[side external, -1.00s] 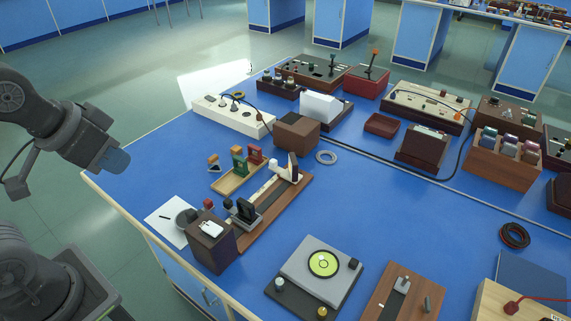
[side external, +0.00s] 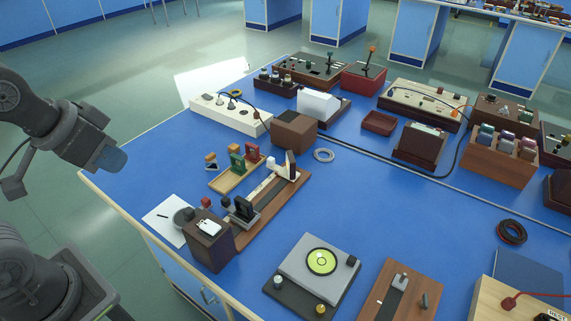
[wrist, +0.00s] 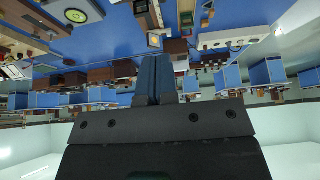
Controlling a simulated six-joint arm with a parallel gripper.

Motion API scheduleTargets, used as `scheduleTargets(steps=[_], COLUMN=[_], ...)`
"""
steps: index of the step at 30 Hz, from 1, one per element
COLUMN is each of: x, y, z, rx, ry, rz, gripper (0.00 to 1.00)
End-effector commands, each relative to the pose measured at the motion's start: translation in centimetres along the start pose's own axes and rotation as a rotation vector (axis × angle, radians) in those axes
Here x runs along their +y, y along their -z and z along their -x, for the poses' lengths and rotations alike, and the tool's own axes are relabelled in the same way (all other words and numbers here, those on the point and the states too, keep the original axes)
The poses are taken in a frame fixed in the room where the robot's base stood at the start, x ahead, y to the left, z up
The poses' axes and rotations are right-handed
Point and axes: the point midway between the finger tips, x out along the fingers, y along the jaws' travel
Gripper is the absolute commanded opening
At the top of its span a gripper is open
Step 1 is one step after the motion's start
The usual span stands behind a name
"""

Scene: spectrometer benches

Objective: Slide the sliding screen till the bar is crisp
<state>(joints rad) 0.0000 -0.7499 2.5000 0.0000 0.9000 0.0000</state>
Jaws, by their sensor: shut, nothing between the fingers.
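A wooden rail bench (side external: 268,212) lies on the blue table, left of centre in the side view. An upright panel with a dark back and a pale part beside it (side external: 291,165) stands at the rail's far end; it looks like the sliding screen. A black upright holder (side external: 243,208) stands near the rail's near end, close to a dark box (side external: 208,241). I cannot see any bar image or how crisp it is. My gripper (side external: 113,160) is at the left, well apart from the rail. In the wrist view its blue fingers (wrist: 155,78) are together and empty.
A small tray with red and green framed slides (side external: 238,174) sits left of the rail. A grey turntable-like device (side external: 318,268) is to the right. Blue table between rail and turntable is clear.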

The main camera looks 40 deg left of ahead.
Motion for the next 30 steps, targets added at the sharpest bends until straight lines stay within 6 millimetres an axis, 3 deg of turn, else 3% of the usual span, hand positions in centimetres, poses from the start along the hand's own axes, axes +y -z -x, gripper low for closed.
scheduleTargets(steps=[3,7,11,18,20,26,30], x=[0.0,0.0,0.0,0.0,0.0,-0.1,-0.1], y=[0.0,0.4,2.9,11.6,13.8,20.3,23.9], z=[0.0,0.1,0.2,-1.2,-2.1,-6.7,-11.1], rx=[0.000,-0.004,-0.032,-0.129,-0.154,-0.230,-0.278], ry=[0.000,0.000,-0.001,-0.025,-0.037,-0.089,-0.139], rz=[0.000,-0.013,-0.091,-0.393,-0.474,-0.739,-0.923], gripper=[0.00,0.12,0.24,0.47,0.47,0.47,0.47])
